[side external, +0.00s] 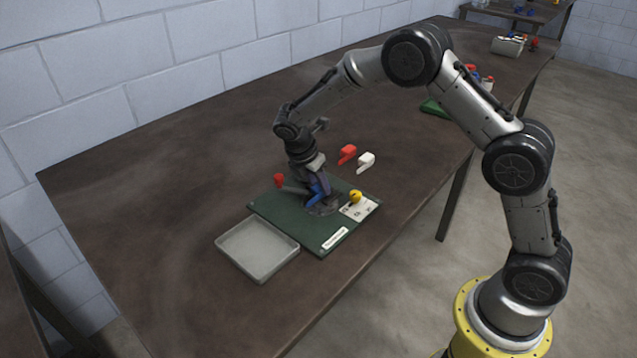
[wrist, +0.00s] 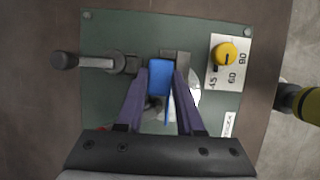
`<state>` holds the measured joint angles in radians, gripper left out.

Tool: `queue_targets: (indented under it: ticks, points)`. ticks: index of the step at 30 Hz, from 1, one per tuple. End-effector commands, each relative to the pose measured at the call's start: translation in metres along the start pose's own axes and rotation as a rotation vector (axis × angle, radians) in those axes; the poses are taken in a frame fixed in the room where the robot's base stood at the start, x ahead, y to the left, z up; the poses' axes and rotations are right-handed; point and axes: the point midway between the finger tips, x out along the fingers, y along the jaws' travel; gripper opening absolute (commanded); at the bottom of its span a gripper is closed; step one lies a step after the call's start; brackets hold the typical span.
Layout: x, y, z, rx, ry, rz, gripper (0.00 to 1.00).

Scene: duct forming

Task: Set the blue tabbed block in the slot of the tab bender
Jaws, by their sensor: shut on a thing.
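The blue tabbed block (wrist: 158,77) is between the fingers of my gripper (wrist: 160,82) in the wrist view, with a thin tab extending toward the camera side. The block also shows in the side view (side external: 318,188), partly covered by my gripper (side external: 316,186). My gripper is shut on it, over the middle of the tab bender's green base (side external: 335,233). Dark metal parts of the bender (wrist: 175,58) are right beside the block's far end. The slot is hidden, so I cannot tell whether the block is seated in it.
The bender has a lever (wrist: 90,62) at left and a yellow dial (wrist: 224,54) at right. A grey tray (side external: 258,249) adjoins the base. A red piece (side external: 348,153) and a white piece (side external: 366,162) lie behind. The table's left part is clear.

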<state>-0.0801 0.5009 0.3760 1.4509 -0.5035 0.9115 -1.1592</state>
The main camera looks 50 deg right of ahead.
Motion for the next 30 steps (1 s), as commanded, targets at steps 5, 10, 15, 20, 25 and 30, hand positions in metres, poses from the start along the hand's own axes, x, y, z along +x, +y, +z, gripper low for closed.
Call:
queue_targets:
  ticks: [5,10,15,20,25,30]
  points:
    - [-0.001,0.0,0.0,0.0,0.0,0.001,0.0]
    - [-0.001,0.0,0.0,0.0,0.0,0.001,0.54]
    - [-0.001,0.0,0.0,0.0,0.0,0.0,0.71]
    - [0.0,0.0,0.0,0.0,0.0,0.0,0.71]
    - [-0.007,0.001,0.0,0.0,0.0,0.002,0.71]
    - [-0.034,0.001,0.0,0.0,0.001,0.006,0.71]
